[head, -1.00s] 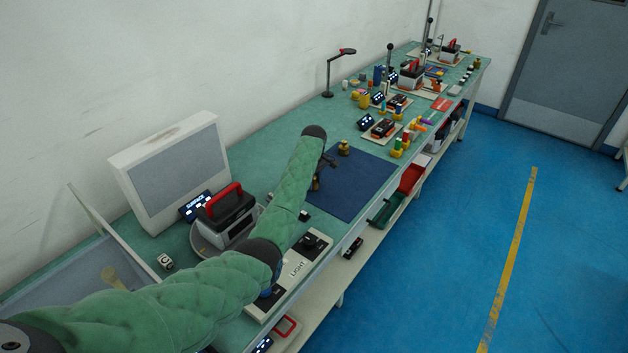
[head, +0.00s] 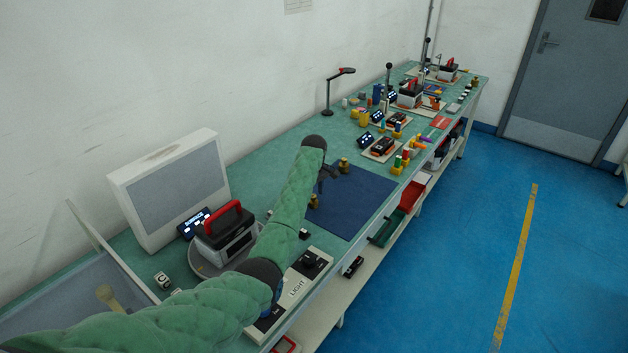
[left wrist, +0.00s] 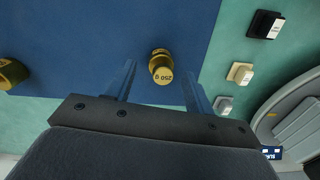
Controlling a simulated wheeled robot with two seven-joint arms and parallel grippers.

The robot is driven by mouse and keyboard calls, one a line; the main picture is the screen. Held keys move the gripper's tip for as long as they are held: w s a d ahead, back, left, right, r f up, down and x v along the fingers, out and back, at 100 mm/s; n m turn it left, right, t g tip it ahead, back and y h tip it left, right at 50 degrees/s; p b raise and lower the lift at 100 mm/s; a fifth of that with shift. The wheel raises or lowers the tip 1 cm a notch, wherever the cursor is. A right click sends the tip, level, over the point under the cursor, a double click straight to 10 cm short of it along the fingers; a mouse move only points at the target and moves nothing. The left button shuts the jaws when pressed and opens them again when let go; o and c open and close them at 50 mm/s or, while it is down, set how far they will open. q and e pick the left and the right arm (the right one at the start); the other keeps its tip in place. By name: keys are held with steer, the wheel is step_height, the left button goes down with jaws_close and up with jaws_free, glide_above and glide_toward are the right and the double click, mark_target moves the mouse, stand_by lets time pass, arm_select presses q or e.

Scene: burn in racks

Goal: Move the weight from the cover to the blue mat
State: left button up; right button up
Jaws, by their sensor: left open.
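The blue mat (head: 352,208) lies on the green bench; it also fills much of the left wrist view (left wrist: 100,30). A brass weight marked 250 g (left wrist: 161,66) stands on the mat; in the head view it shows (head: 313,201) just below my left gripper (head: 327,171). In the left wrist view my left gripper (left wrist: 160,82) is open, with a finger on each side of the weight and gaps between. A second brass weight (head: 343,165) is at the mat's far edge. I cannot tell which thing is the cover. My right gripper is not in view.
A black-and-white box with a red handle (head: 224,232) sits on a grey round base (head: 196,262) beside my left arm. A LIGHT control panel (head: 298,287) lies near the bench front. Several small parts crowd the bench beyond the mat. The mat's right part is clear.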

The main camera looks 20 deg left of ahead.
mark_target(314, 196)
arm_select(q)
step_height(314, 196, up, 8)
steer(key=b, duration=0.2)
steer(key=shift+b, duration=0.3)
steer(key=shift+r, duration=0.55)
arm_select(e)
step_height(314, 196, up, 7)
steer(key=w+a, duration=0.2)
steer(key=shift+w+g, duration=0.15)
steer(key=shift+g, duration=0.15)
arm_select(q)
steer(key=shift+f, duration=0.1)
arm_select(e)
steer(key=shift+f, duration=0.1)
